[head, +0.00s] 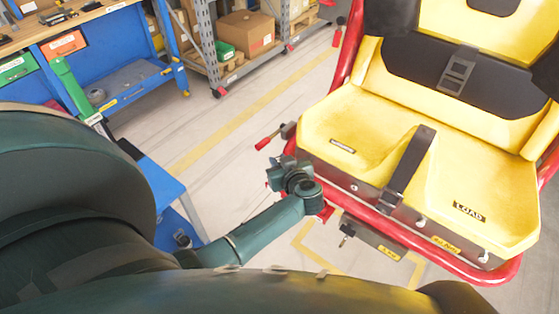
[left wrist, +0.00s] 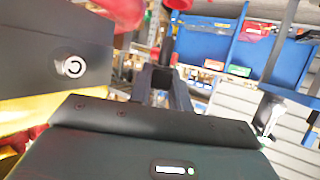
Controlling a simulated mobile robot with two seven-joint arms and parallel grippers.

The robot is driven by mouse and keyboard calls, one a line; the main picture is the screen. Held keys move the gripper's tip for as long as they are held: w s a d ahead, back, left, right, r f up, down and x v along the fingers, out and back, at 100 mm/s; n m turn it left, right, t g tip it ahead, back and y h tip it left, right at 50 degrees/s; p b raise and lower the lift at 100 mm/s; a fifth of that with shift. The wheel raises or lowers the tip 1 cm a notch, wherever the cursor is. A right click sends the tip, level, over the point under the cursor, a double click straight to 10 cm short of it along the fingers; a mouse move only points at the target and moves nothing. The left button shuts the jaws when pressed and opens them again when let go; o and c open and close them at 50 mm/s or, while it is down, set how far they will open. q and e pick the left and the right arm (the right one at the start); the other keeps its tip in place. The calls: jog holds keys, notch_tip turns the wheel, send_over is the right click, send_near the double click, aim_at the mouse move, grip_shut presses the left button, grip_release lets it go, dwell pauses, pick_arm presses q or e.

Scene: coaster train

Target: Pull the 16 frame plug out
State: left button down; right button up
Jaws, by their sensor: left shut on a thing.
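The coaster car has a yellow double seat (head: 365,125) with a red tube frame (head: 490,280) around it. My left gripper (head: 284,170) is beside the left front corner of the car, low near the frame. In the left wrist view my left gripper (left wrist: 162,84) is shut on a small dark piece, which I take to be the 16 frame plug (left wrist: 166,50). The fingers hide much of it. No number on it can be read, and I cannot tell whether it still sits in its socket. My right gripper is not in view.
A red-handled lever (head: 268,139) sticks out at the car's left side, close to my left gripper. A grey box (head: 372,240) hangs under the front edge. A blue workbench (head: 110,60) and shelving (head: 240,60) stand at the back left. Open floor lies between.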

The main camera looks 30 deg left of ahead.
pick_arm(q)
jog(key=shift+r, duration=0.1)
jog(key=shift+r, duration=2.4)
